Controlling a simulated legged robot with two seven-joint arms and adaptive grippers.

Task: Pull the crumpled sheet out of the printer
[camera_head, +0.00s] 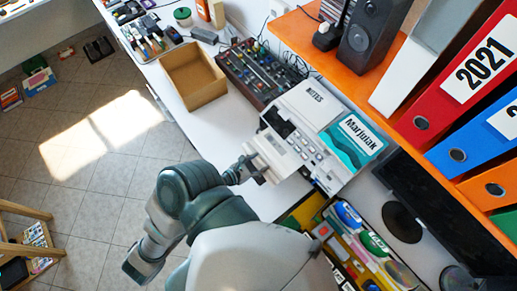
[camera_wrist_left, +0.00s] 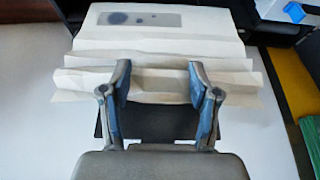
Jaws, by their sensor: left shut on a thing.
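The printer (camera_head: 327,171) is a pale box on the white desk, in the middle of the head view, with papers and a teal "Marjulak" booklet on top. The crumpled sheet (camera_head: 279,158) sticks out of its front, towards my arm. In the left wrist view the sheet (camera_wrist_left: 165,50) is off-white, with folds across it and a grey printed patch. My left gripper (camera_head: 250,170) is at the sheet's near edge. Its blue-padded fingers (camera_wrist_left: 160,88) are apart, with the folded near edge between them, shut on the sheet. The sheet's far end by the printer is unclear. My right gripper does not show.
An empty cardboard box (camera_head: 193,76) and a dark mixing panel (camera_head: 259,72) stand behind the printer. An orange shelf (camera_head: 300,37) with a speaker (camera_head: 373,38) and binders (camera_head: 468,66) rises at right. A tray of colourful items (camera_head: 365,245) is at lower right. White desk left of the printer is clear.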

